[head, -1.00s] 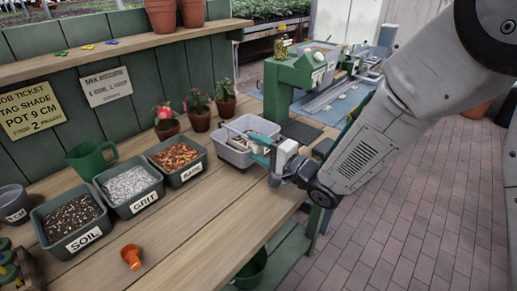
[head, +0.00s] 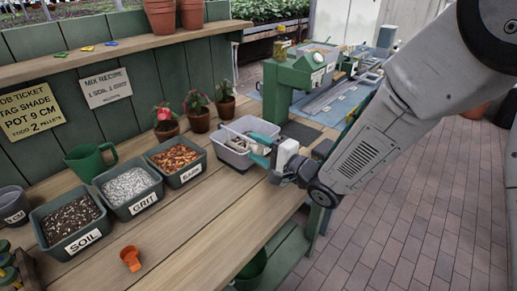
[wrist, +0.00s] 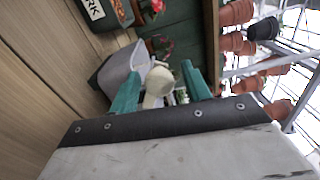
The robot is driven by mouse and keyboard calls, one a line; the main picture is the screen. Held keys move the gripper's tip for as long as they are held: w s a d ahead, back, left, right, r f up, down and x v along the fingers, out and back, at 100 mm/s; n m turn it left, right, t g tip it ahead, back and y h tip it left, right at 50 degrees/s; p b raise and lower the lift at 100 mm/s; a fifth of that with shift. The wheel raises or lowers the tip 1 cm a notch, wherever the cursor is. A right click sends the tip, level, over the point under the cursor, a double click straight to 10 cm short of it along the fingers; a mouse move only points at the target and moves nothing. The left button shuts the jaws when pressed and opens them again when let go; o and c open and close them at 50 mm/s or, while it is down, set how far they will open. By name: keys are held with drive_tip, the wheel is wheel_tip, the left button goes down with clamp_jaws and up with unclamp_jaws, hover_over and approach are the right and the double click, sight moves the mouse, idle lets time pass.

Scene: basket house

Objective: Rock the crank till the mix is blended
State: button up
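A grey tub (head: 238,159) stands on the bench near its right end, with pale parts inside it. The tub also shows in the wrist view (wrist: 112,72). A cream, rounded piece (wrist: 160,82), seemingly the crank's knob, stands at the tub in the wrist view. My gripper (head: 262,149) reaches over the tub's right side with its teal fingers. In the wrist view my gripper (wrist: 162,88) is open, with the cream piece between the fingers and gaps showing on both sides. The crank's lower part and the mix in the tub are hidden.
Bins of soil (head: 72,222), grit (head: 130,186) and bark (head: 176,160) line the bench left of the tub. Flower pots (head: 198,120) stand behind.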

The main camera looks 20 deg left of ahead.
drive_tip(key=v, duration=0.8)
drive_tip(key=shift+w+a, duration=0.1)
drive_tip(key=w+d+r+t+h, duration=0.1)
drive_tip(key=w+d+r+h, duration=0.15)
drive_tip(key=d, duration=0.25)
drive_tip(key=w+d+r+n+t+h, duration=0.1)
drive_tip(key=w+d+t+h, duration=0.1)
drive_tip(key=d+h, duration=0.3)
drive_tip(key=w+d+r+t+h, duration=0.1)
drive_tip(key=w+d+r+h, duration=0.1)
drive_tip(key=d, duration=0.4)
drive_tip(key=s+d+r+g+h, duration=0.1)
drive_tip(key=s+d+h, duration=0.3)
drive_tip(key=d, duration=0.6)
drive_tip(key=s+d+r+n+g+h, duration=0.2)
drive_tip(key=s+d+g+h, duration=0.2)
drive_tip(key=s+d, duration=0.65)
drive_tip(key=s+d+r+n+g, duration=0.1)
drive_tip(key=s+g, duration=0.3)
drive_tip(key=s, duration=1.1)
drive_tip(key=shift+s+r+n+g+y, duration=0.3)
drive_tip(key=shift+n+y, duration=0.15)
drive_tip(key=shift+n, duration=0.15)
